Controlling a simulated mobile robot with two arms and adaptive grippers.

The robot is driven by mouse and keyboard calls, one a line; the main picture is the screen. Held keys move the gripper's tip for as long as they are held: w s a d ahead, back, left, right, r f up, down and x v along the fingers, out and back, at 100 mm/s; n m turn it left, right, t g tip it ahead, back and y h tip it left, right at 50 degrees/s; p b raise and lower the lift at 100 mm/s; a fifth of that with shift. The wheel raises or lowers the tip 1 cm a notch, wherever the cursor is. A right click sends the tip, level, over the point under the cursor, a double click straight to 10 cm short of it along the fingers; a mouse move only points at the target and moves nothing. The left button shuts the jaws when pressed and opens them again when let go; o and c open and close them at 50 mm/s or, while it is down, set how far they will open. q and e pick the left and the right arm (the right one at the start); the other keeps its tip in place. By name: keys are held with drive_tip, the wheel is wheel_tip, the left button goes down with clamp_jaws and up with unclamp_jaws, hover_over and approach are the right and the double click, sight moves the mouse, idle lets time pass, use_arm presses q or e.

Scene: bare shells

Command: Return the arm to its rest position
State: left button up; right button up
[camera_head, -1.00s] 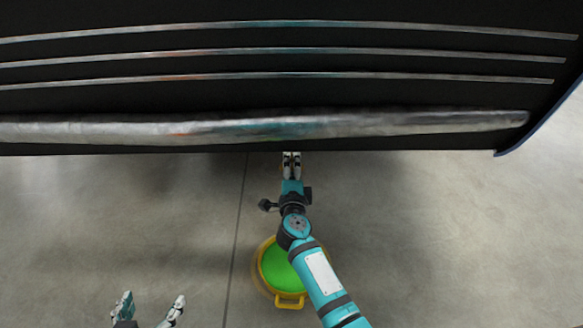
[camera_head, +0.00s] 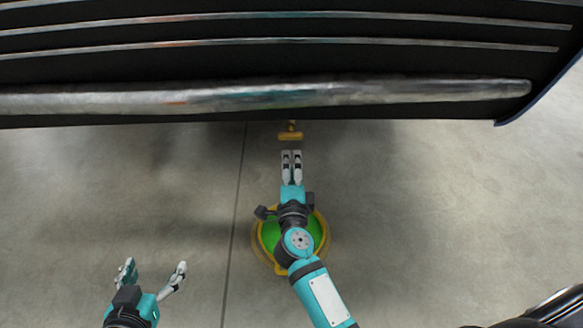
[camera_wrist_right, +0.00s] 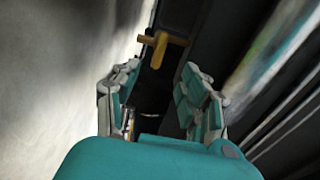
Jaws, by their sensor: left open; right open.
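My right gripper (camera_head: 291,167) is in the middle of the head view, with its arm coming up from the bottom. Its fingers look close together there, but in the right wrist view (camera_wrist_right: 160,95) they stand apart with nothing between them. My left gripper (camera_head: 152,277) is at the lower left of the head view, fingers spread, open and empty. A yellow T-shaped handle (camera_head: 290,135) is just beyond the right fingertips, apart from them; it also shows in the right wrist view (camera_wrist_right: 163,44).
A dark body with several metallic bars (camera_head: 270,95) spans the top. A green round container with a yellow rim (camera_head: 258,248) sits on the floor, partly hidden under my right arm. Grey concrete floor (camera_head: 430,210) is clear to the right. A dark, shiny object (camera_head: 560,305) shows at lower right.

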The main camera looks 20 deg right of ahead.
drive_tip(key=shift+s, duration=0.3)
